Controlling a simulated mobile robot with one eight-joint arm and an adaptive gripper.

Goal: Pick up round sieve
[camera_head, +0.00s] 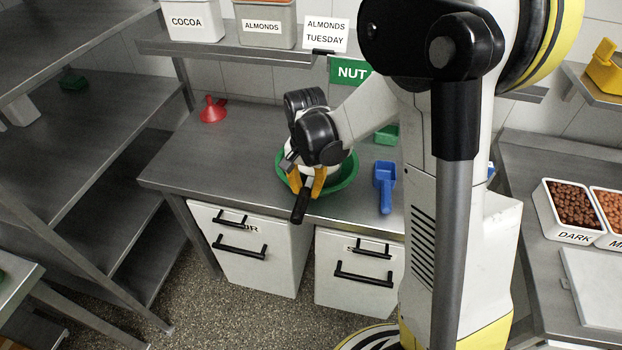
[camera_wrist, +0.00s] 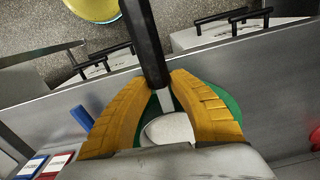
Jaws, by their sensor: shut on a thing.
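The round sieve's black handle (camera_head: 300,207) points toward the front edge of the steel table. My gripper (camera_head: 305,188), with orange fingers, is shut on the sieve near the base of this handle. In the wrist view the handle (camera_wrist: 146,42) runs up between the fingers, and a pale round part, seemingly the sieve's mesh (camera_wrist: 168,130), shows between them. The sieve's round part is over or in a green bowl (camera_head: 346,181). My gripper hides most of it in the head view, so I cannot tell whether it touches the bowl.
A blue scoop (camera_head: 385,184) lies right of the bowl, with a green item (camera_head: 387,134) behind. A red funnel (camera_head: 212,109) stands at the back left. A shelf with labelled bins (camera_head: 265,25) hangs above. White drawers with black handles (camera_head: 245,248) are below the table.

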